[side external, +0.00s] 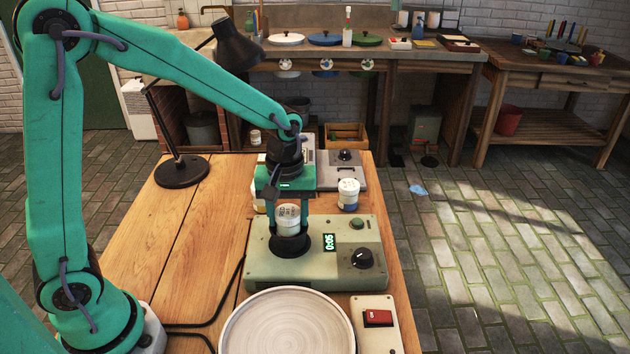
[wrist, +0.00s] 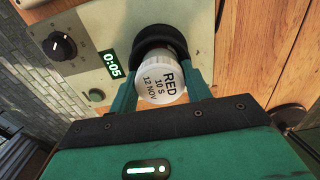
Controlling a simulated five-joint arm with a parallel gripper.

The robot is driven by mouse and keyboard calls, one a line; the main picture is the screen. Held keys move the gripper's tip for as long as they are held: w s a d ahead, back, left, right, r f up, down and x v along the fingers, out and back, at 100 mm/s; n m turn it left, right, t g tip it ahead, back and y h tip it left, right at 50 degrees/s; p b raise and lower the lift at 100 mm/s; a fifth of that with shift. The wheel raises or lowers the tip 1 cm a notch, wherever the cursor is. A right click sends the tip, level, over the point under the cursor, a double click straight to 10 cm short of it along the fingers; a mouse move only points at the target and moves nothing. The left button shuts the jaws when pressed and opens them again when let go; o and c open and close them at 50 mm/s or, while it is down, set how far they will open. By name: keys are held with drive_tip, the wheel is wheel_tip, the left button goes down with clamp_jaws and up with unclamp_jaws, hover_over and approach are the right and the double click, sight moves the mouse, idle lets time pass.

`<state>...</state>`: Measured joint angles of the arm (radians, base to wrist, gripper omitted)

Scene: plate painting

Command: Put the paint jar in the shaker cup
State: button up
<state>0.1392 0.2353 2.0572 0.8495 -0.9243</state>
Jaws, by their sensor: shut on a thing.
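The paint jar (side external: 288,215) has a white lid; in the wrist view its lid (wrist: 160,82) reads "RED 10 S 12 NOV". My gripper (side external: 289,226) is shut on the jar, with one green finger on each side. The black shaker cup (side external: 290,246) sits on the pale green shaker machine (side external: 262,264). The jar is upright at the cup, its lower end close to the cup's opening. Whether its base is inside the cup or just above it is hard to tell. In the wrist view the cup (wrist: 152,34) shows just beyond the lid.
The shaker's display (side external: 329,242) reads 0:05, beside a black knob (side external: 362,258). A blue-banded jar (side external: 348,195) stands behind it; a yellowish jar (side external: 257,200) is partly hidden by my gripper. A round plate (side external: 287,325) and red switch (side external: 377,318) are in front. A lamp (side external: 181,170) stands left.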

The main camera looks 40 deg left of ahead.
sight(287, 212)
drive_tip(key=shift+f, duration=0.1)
drive_tip(key=o, duration=1)
drive_tip(key=shift+o, duration=0.2)
wheel_tip(287, 212, up, 12)
drive_tip(key=shift+s+r, duration=0.1)
drive_tip(key=shift+r, duration=0.1)
idle(0.4)
